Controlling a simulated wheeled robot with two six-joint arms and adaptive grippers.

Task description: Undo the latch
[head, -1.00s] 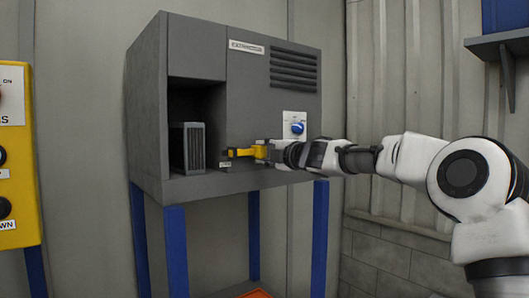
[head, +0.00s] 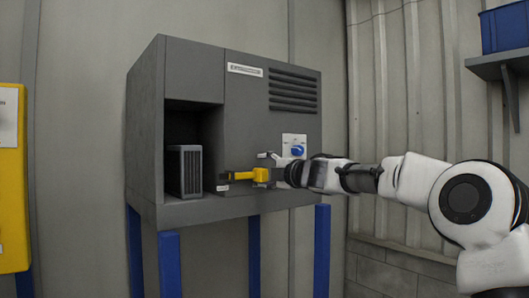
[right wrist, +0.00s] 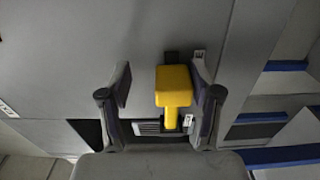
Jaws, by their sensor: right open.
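The latch is a yellow handle (head: 243,175) on the front of a grey cabinet, beside the lower right of its open bay. It lies roughly horizontal in the head view. My right gripper (head: 268,170) is at the handle's right end with its jaws open. In the right wrist view the yellow handle (right wrist: 173,88) stands between the two spread fingers of the right gripper (right wrist: 161,88). It is nearer the right finger, with a clear gap to the left finger. Whether it touches the right finger I cannot tell. My left gripper is not in view.
The grey cabinet (head: 190,75) stands on blue legs (head: 169,262). A finned grey block (head: 187,171) sits in its bay. A blue knob (head: 298,150) is just above my right gripper. A yellow panel (head: 12,180) is at the left, and a shelf with a blue bin (head: 505,28) at upper right.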

